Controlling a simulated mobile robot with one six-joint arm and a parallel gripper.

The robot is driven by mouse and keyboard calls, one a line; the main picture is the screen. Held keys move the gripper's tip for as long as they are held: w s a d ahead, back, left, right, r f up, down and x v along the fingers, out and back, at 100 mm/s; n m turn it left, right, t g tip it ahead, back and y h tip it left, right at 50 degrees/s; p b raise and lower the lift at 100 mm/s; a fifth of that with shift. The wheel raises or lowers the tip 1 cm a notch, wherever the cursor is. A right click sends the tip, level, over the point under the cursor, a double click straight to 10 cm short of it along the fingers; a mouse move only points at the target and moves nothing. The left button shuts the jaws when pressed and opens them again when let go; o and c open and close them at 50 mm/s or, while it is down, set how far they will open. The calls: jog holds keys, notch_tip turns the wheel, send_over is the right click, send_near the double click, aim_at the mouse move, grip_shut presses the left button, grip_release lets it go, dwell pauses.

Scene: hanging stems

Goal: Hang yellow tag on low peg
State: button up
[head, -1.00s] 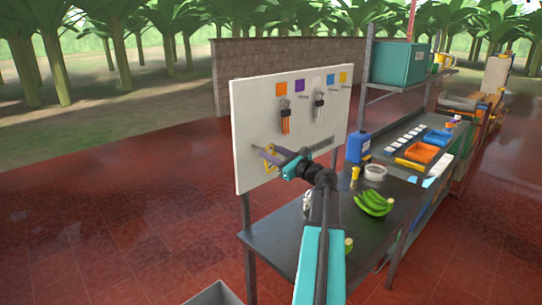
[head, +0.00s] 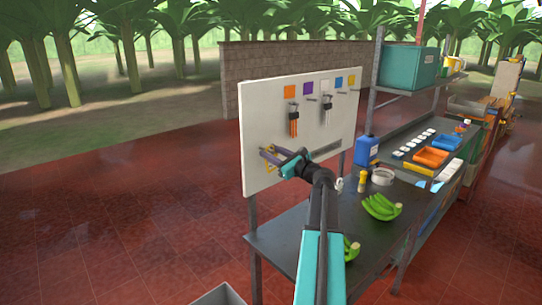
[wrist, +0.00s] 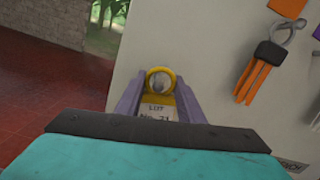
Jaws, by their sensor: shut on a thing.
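The yellow tag (wrist: 185,108) is between the two purple-grey fingers of my gripper (wrist: 158,98) in the wrist view. Its yellow ring stands up beyond the fingertips, and its pale label reads LOT. A grey round shape shows inside the ring; I cannot tell whether it is the low peg's end or whether the ring is around a peg. In the head view my gripper (head: 270,157) is at the lower left part of the white board (head: 258,182). The tag is small there and mostly covered by the gripper, and the low peg is not clearly seen.
A dark table (head: 290,235) below holds green bananas (head: 381,207). A blue jug (head: 366,150) stands right of the board.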

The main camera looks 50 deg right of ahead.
jog(key=shift+w+f+b, duration=0.3)
jog(key=shift+w+f, duration=0.2)
jog(key=shift+w, duration=0.2)
dwell(0.5)
jog(key=o, duration=1.1)
jog(key=s+b, duration=0.1)
jog(key=s, duration=0.3)
jog(key=s+b, duration=0.2)
jog(key=s, duration=0.3)
jog(key=s+b, duration=0.1)
jog(key=s, duration=0.3)
jog(key=shift+s+a+f+b, duration=0.35)
jog(key=shift+a, duration=0.05)
